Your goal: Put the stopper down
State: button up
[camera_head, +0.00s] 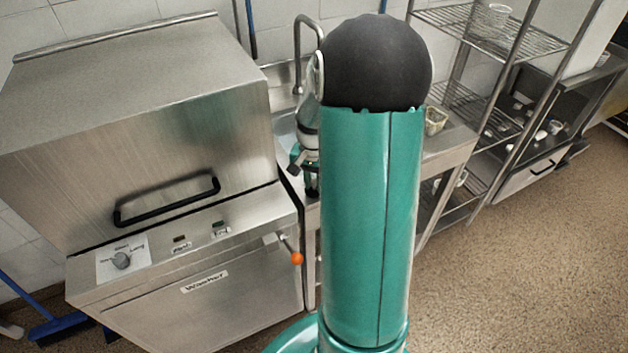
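I cannot make out a stopper in the head view. My own teal arm with its black joint fills the middle and hides much of the counter behind it. A small part of my arm's far end shows just left of the arm, over the sink (284,128). My gripper (311,190) seems to be there, low by the sink's front edge, mostly hidden. Its fingers are too small and covered to tell whether they are open or hold anything.
A steel dishwasher (200,310) with a black handle and an orange-knobbed lever (297,258) stands left. A faucet (300,50) rises behind the sink. A pale basket (435,120) sits on the counter (450,145) right of my arm. A wire rack (480,40) stands beyond; floor is open at right.

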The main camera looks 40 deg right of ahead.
aim_at(313, 180)
jog(key=o, duration=0.4)
jog(key=shift+o, duration=0.2)
notch_tip(313, 180, up, 12)
jog(key=s+a+r+n+t+h, duration=0.1)
jog(key=a+r+n, duration=0.25)
jog(key=a, duration=0.45)
jog(key=s+a+r+n+t, duration=0.1)
jog(key=a+r+n+t, duration=0.15)
jog(key=a+r, duration=0.4)
jog(key=s+a+n+t, duration=0.2)
jog(key=s+a+n, duration=0.4)
jog(key=a, duration=0.6)
jog(key=shift+s+a+f+y, duration=0.15)
jog(key=shift+s+a+y, duration=0.2)
jog(key=shift+s, duration=1)
jog(key=shift+t, duration=0.25)
